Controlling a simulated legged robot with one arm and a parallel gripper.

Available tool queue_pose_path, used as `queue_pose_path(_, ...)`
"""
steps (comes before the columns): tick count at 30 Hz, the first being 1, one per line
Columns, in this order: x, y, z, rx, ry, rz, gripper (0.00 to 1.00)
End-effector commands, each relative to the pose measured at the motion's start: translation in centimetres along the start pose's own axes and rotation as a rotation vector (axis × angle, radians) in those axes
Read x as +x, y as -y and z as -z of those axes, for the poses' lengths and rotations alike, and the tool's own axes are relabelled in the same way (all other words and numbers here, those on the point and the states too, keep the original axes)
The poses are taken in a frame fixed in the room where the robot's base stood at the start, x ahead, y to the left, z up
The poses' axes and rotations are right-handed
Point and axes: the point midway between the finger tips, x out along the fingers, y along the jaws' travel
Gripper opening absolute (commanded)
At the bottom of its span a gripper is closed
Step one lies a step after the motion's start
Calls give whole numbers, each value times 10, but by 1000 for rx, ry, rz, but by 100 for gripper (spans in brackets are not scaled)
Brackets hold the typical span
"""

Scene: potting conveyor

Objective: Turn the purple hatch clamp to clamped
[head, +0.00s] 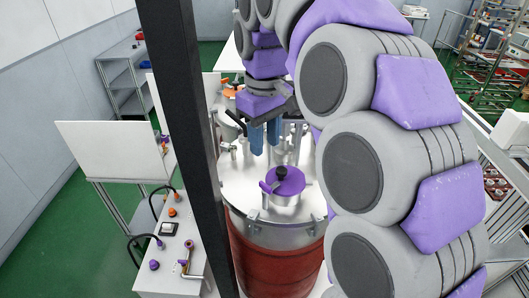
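A round purple hatch (287,181) with a black knob sits on a short metal neck on the tank's lid. A small purple clamp lever (267,187) shows at its left edge; its exact setting is too small to tell. My gripper (265,150) points down above the lid, behind the hatch and a little to its left. Its two blue fingers are slightly apart with nothing seen between them. They do not touch the hatch. My arm hides part of the lid's right side.
The tank has a shiny metal lid (238,185) with several metal fittings and a red body (275,262). A dark upright post (190,120) stands left of it. A white bench (160,275) with hoses and small parts is at lower left. Green floor (60,230) is open at far left.

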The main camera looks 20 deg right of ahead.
Motion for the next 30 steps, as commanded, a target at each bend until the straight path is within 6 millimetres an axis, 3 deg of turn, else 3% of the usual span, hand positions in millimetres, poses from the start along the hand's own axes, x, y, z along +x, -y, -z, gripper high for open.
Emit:
queue_pose_path(4,-32,0,1,1,-5,-3,37)
queue_pose_path(12,-52,0,0,0,0,-1,37)
queue_pose_path(26,-53,0,0,1,0,-1,37)
queue_pose_path(30,-38,4,-6,10,6,1,37)
